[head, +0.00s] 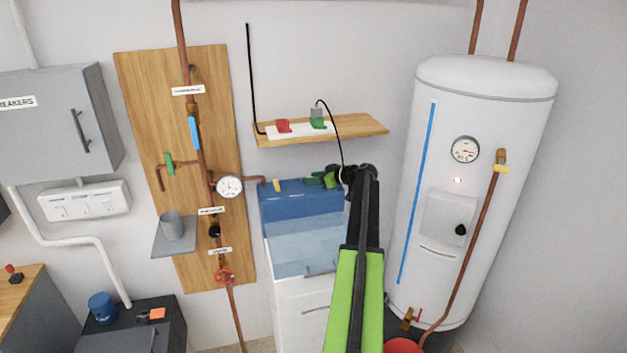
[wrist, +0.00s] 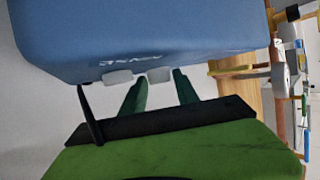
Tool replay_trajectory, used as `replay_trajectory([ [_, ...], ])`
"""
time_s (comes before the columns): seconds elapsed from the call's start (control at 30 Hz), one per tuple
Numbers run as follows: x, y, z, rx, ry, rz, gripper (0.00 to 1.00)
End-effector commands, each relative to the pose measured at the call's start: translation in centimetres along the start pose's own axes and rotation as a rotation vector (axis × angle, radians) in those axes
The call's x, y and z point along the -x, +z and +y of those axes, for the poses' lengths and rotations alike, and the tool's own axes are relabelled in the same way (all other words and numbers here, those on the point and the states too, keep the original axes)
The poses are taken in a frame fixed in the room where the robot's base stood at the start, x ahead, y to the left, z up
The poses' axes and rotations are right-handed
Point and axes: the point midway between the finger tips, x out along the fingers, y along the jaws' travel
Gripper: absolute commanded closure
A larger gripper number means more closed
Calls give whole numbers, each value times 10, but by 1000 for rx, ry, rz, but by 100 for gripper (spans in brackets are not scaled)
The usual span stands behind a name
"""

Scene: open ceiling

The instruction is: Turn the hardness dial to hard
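The water softener's blue top (head: 290,197) sits above a white cabinet (head: 297,300) in the head view. In the wrist view the blue housing (wrist: 140,35) fills the top, with upside-down lettering. Two white pieces (wrist: 118,77) show at its lower edge; I cannot tell whether either is the hardness dial, and no dial setting is readable. My gripper (head: 318,180) is at the right of the blue top's back edge. In the wrist view my gripper (wrist: 159,80) has its dark green fingers apart, tips close to the right white piece. Contact is unclear. My arm hides the softener's right side.
A shelf (head: 352,131) with a power strip is above the softener. A pipe board with a gauge (head: 229,186) stands left. A tall white water heater (head: 440,180) stands right, close to my arm. A yellow piece (head: 277,185) is by the blue top's back left.

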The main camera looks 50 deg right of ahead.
Motion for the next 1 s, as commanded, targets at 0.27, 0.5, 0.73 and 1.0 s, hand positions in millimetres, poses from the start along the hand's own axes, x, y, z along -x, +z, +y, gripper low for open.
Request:
replay_trajectory([
  [0.27, 0, 0, 0, 0, 0, 0, 100],
  [0.5, 0, 0, 0, -3, 7, 0, 100],
  [0.73, 1, 1, -4, -31, 75, 0, 100],
  [1.0, 1, 0, -9, -109, 267, 0, 100],
])
